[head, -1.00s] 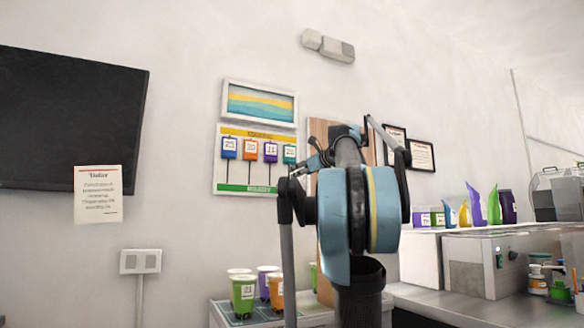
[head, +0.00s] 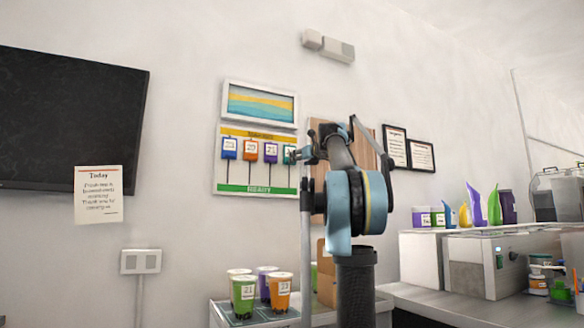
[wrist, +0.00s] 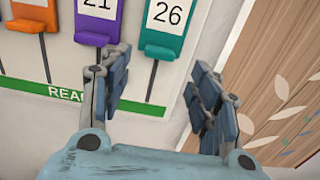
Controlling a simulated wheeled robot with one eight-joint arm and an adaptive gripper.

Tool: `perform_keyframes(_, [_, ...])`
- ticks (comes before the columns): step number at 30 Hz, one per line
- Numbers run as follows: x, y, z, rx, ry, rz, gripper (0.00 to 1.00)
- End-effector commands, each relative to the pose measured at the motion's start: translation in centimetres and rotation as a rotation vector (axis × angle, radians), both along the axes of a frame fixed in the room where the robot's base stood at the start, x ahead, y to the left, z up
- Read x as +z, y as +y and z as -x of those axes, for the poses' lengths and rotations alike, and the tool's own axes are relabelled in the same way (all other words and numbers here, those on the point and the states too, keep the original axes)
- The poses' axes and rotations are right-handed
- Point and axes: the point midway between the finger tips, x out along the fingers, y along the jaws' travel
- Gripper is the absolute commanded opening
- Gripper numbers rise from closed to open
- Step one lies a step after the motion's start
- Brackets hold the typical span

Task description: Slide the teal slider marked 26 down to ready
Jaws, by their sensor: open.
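The teal slider (wrist: 165,30) marked 26 sits at the top of its dark vertical track, at the right end of the board (head: 206,160). In the head view the slider (head: 287,151) is partly covered by my gripper (head: 300,155). In the wrist view my gripper (wrist: 163,88) is open and empty, its two fingers apart below the slider. The left finger is near the teal track and the right finger lies over the wall beside the board. I cannot tell whether a finger touches the board. The green READY strip (head: 257,189) runs along the board's bottom.
The purple slider (head: 271,150), orange slider (head: 250,150) and blue slider (head: 229,148) are also high on their tracks. A wooden panel (wrist: 275,60) stands right of the board. Below, a tray (head: 222,312) holds several cups, beside a counter (head: 430,297) with machines.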

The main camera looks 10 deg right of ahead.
Motion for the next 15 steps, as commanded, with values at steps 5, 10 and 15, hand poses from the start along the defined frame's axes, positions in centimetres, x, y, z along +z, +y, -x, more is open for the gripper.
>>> perform_keyframes(5, [0.0,0.9,-2.7,0.002,0.0,0.0,0.57])
perform_keyframes(10, [0.0,1.6,-4.8,0.002,0.0,0.001,0.57])
perform_keyframes(15, [0.0,2.1,-6.2,0.001,0.0,0.001,0.57])
